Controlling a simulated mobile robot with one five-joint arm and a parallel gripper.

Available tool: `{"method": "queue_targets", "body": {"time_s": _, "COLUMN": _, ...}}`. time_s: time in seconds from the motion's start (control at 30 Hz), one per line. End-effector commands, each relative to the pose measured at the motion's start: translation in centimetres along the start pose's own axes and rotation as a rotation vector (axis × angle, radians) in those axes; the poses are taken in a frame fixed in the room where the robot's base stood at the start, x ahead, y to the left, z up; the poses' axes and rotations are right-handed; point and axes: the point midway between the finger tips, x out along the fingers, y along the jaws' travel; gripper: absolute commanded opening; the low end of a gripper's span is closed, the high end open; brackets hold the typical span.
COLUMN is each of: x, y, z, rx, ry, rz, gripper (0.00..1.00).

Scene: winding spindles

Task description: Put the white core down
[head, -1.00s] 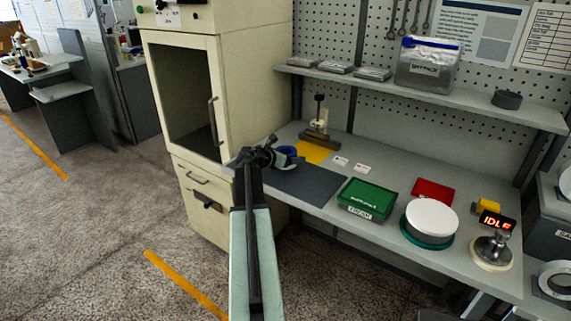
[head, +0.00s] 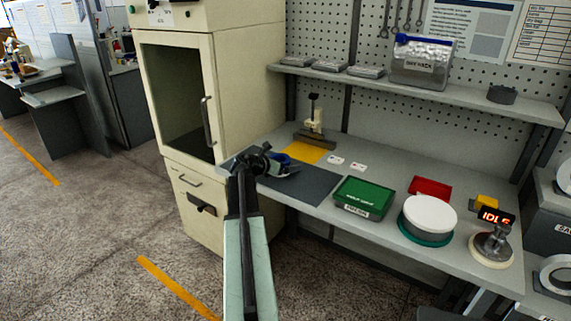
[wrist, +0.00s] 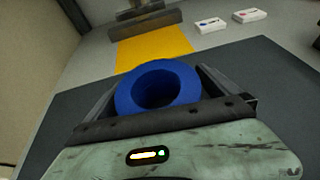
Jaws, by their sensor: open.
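A blue ring-shaped core (wrist: 128,94) lies between the fingers of my gripper (wrist: 160,80) in the wrist view, its hole facing up. My gripper is open around it, over or on the dark grey mat (wrist: 285,85); I cannot tell whether the ring touches the mat. In the head view my gripper (head: 272,165) is at the mat's left part, and the blue core (head: 285,169) is partly hidden by it. I see no white core in the gripper.
A yellow sheet (head: 304,152) and a small stand (head: 315,130) lie behind the mat. A green box (head: 363,198), a white-topped drum (head: 430,212), a red tray (head: 432,186) and a metal spindle (head: 492,246) stand to the right. A cream cabinet (head: 240,90) is close on the left.

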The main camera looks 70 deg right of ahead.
Motion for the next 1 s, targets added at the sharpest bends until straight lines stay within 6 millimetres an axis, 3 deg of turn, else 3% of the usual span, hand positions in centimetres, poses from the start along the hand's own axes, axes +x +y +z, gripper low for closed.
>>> {"method": "queue_targets", "body": {"time_s": 0.5, "x": -10.7, "y": -0.2, "z": 0.5, "rx": -0.001, "ry": 0.0, "rz": 0.0, "gripper": 1.0}}
{"method": "queue_targets", "body": {"time_s": 0.67, "x": -12.0, "y": -0.1, "z": 0.3, "rx": 0.001, "ry": 0.0, "rz": -0.001, "gripper": 1.0}}
{"method": "queue_targets", "body": {"time_s": 1.0, "x": -12.1, "y": 0.0, "z": 0.1, "rx": 0.007, "ry": 0.003, "rz": 0.0, "gripper": 1.0}}
